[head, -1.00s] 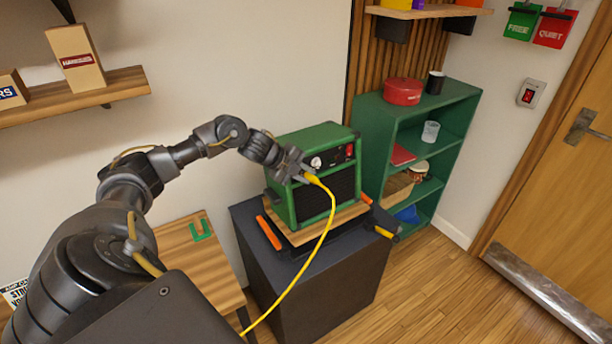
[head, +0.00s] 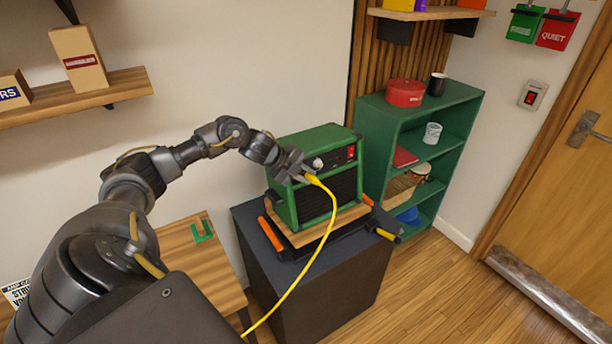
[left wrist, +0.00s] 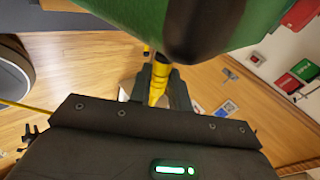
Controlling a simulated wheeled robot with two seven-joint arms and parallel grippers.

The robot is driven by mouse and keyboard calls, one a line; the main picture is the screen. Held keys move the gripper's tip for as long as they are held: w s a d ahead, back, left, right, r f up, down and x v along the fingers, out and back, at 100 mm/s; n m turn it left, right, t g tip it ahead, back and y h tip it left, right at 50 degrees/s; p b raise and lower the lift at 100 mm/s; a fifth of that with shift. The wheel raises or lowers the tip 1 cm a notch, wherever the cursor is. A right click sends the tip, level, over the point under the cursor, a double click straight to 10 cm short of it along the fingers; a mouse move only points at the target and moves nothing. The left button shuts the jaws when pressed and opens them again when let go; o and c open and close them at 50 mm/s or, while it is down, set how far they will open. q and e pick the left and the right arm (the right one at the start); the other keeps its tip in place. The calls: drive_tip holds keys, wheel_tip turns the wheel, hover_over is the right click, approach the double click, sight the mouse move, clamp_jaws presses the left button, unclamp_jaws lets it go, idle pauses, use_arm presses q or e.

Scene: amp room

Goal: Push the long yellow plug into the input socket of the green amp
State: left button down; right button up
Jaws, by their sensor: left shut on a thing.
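The green amp (head: 312,210) stands on a wooden board on a dark cabinet. Its dark control panel has a white knob and a red switch. My left gripper (head: 303,174) is shut on the yellow plug (head: 313,180) at the upper left of the amp's front. In the left wrist view the plug (left wrist: 158,84) sits between the two fingers (left wrist: 158,92), its dark tip pointing up the picture, close to the amp (left wrist: 165,15). The input socket is hidden behind the gripper, so I cannot tell whether the tip is in it. My right gripper is not in view.
The yellow cable (head: 312,272) hangs in a curve in front of the dark cabinet (head: 325,292). A wooden table (head: 185,262) stands to the left. A green shelf (head: 440,115) with a red pot (head: 404,93) stands at the right. The floor in front is clear.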

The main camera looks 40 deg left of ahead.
use_arm(q)
drive_tip(key=shift+a, duration=0.25)
idle(0.4)
drive_tip(key=c, duration=1.2)
unclamp_jaws()
drive_tip(key=shift+s+a+r+b, duration=0.25)
drive_tip(key=shift+s+r+b, duration=0.05)
drive_tip(key=shift+b, duration=0.1)
drive_tip(key=b+v, duration=0.3)
drive_tip(key=v, duration=0.6)
drive_tip(key=shift+s+r, duration=0.25)
drive_tip(key=shift+r, duration=0.05)
